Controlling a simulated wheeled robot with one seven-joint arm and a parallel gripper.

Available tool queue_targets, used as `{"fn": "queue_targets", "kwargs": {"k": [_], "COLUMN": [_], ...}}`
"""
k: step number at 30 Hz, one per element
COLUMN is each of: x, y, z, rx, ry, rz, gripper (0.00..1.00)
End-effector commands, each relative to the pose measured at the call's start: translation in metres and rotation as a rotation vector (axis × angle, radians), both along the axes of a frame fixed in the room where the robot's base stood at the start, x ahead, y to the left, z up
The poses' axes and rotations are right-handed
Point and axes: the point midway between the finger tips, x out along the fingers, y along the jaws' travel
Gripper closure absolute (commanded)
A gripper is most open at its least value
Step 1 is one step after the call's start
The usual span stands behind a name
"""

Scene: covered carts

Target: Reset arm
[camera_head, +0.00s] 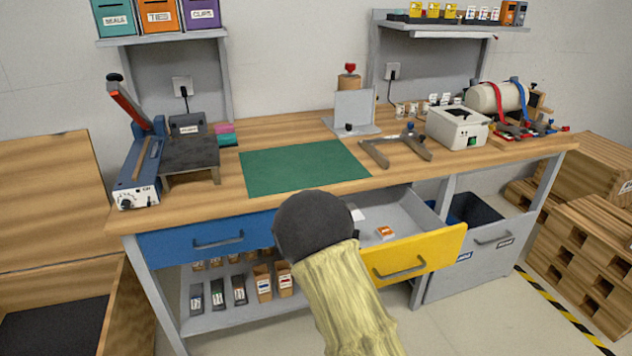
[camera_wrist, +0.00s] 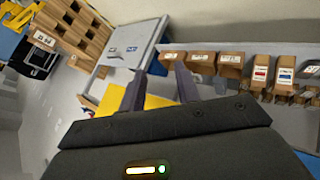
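My arm rises from the bottom of the head view with a pale yellow link and a dark rounded part, in front of the workbench (camera_head: 235,190). The fingers are hidden in that view. In the wrist view my gripper (camera_wrist: 160,75) shows two dark fingers spread apart with nothing held between them. The yellow drawer (camera_head: 420,255) is pulled out, just right of my arm, with a small orange-and-white box (camera_head: 385,233) inside. Its yellow front also shows beside and between the fingers in the wrist view (camera_wrist: 108,98). Whether the fingers touch it I cannot tell.
The blue drawer (camera_head: 190,242) is shut. Small cartons (camera_head: 262,283) stand on the lower shelf. A grey bin (camera_head: 480,262) and wooden pallets (camera_head: 590,262) are at right. A green mat (camera_head: 300,167), a white printer (camera_head: 458,128) and a blue lever device (camera_head: 140,170) are on the bench.

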Motion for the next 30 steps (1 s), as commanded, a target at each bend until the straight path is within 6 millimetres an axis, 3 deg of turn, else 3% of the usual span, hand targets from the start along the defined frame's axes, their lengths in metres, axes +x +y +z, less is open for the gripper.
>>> {"fn": "queue_targets", "kwargs": {"k": [6, 13, 21, 30], "x": [-0.005, -0.021, -0.054, -0.086], "y": [0.020, 0.029, 0.018, -0.004], "z": [0.028, 0.075, 0.127, 0.164], "rx": [0.285, 0.474, 0.541, 0.513], "ry": [0.098, 0.199, 0.295, 0.356], "rz": [-0.047, -0.045, -0.036, -0.054], "gripper": [0.68, 0.68, 0.68, 0.68]}}
